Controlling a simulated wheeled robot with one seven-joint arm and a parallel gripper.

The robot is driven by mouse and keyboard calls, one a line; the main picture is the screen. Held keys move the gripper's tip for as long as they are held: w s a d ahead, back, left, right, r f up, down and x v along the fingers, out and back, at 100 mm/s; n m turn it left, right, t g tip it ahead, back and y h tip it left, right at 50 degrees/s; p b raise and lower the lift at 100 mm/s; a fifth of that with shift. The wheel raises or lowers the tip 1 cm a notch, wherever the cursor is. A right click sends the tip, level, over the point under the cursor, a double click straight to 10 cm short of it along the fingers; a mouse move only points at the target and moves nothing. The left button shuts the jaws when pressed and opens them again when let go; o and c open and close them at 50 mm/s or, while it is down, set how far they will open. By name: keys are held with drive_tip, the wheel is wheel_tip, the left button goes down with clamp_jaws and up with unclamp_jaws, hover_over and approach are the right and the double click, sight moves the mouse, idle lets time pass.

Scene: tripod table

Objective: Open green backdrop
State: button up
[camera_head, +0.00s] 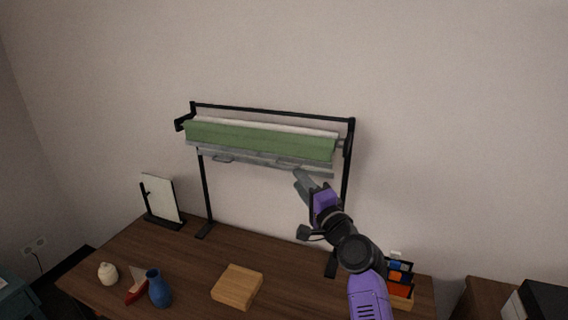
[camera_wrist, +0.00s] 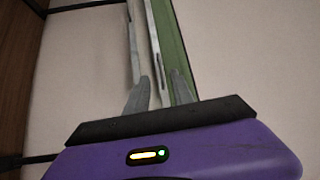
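The green backdrop (camera_head: 260,140) is rolled up high on a black stand, with only a short strip hanging. A grey bar (camera_head: 245,158) with handles (camera_head: 222,158) runs along its lower edge. In the wrist view the green cloth (camera_wrist: 172,45) and a pale bar (camera_wrist: 143,45) run up from between and beyond my fingers. A thin dark handle-like strip (camera_wrist: 155,60) lies between them. My gripper (camera_wrist: 159,80) has its fingers apart. In the head view my gripper (camera_head: 299,178) is at the right part of the bar, just below it. Contact cannot be told.
The black stand (camera_head: 206,195) rises from a brown wooden table (camera_head: 190,255). On the table are a framed white panel (camera_head: 160,198), a white pot (camera_head: 107,273), a blue vase (camera_head: 158,290), a red-and-white object (camera_head: 136,288), a wooden block (camera_head: 237,286) and an orange-and-blue item holder (camera_head: 400,285).

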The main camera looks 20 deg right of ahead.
drive_tip(key=w+a+r, duration=0.1)
drive_tip(key=w, duration=0.6)
drive_tip(key=shift+a, duration=0.1)
clamp_jaws()
idle(1.4)
